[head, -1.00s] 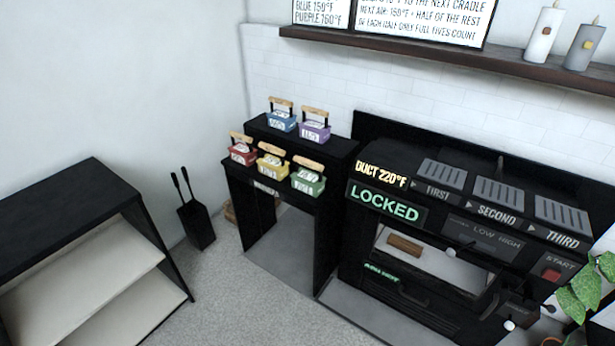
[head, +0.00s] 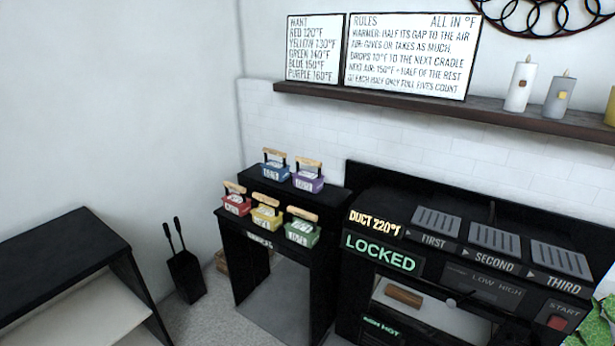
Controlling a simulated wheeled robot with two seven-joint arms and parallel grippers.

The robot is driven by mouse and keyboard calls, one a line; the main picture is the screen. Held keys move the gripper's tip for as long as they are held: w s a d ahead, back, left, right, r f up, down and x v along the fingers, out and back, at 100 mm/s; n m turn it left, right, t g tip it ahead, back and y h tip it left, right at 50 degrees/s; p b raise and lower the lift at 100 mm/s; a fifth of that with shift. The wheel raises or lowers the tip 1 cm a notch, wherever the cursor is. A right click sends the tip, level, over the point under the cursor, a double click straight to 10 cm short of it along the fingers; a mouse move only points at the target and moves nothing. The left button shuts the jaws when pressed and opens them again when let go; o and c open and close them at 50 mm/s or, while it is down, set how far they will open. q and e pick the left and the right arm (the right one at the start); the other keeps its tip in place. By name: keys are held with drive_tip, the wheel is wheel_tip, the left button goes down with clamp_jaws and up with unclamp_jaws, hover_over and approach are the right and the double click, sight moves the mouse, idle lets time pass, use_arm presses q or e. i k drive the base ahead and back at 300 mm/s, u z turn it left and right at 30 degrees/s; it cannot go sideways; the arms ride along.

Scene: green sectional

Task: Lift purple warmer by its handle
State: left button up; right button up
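The purple warmer (head: 307,183) is a small box with a pale label and a wooden handle (head: 308,163) across its top. It stands upright on the raised back step of the black stand (head: 334,200). The blue warmer (head: 275,173) stands just left of it on the same step. The red warmer (head: 236,206), yellow warmer (head: 266,219) and green warmer (head: 301,234) stand in a row on the lower front step. Neither of my grippers shows in the head view.
The black stove unit (head: 470,255) right of the stand reads "DUCT 220°F" and "LOCKED", with three grated cradles on top. A wall shelf (head: 440,108) holds WANT and RULES signs and candles. A black shelf unit (head: 70,250) and fireplace tool holder (head: 187,275) stand left.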

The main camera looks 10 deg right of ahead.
sight(305, 179)
drive_tip(key=z, duration=0.45)
drive_tip(key=i, duration=0.95)
drive_tip(key=z, duration=0.4)
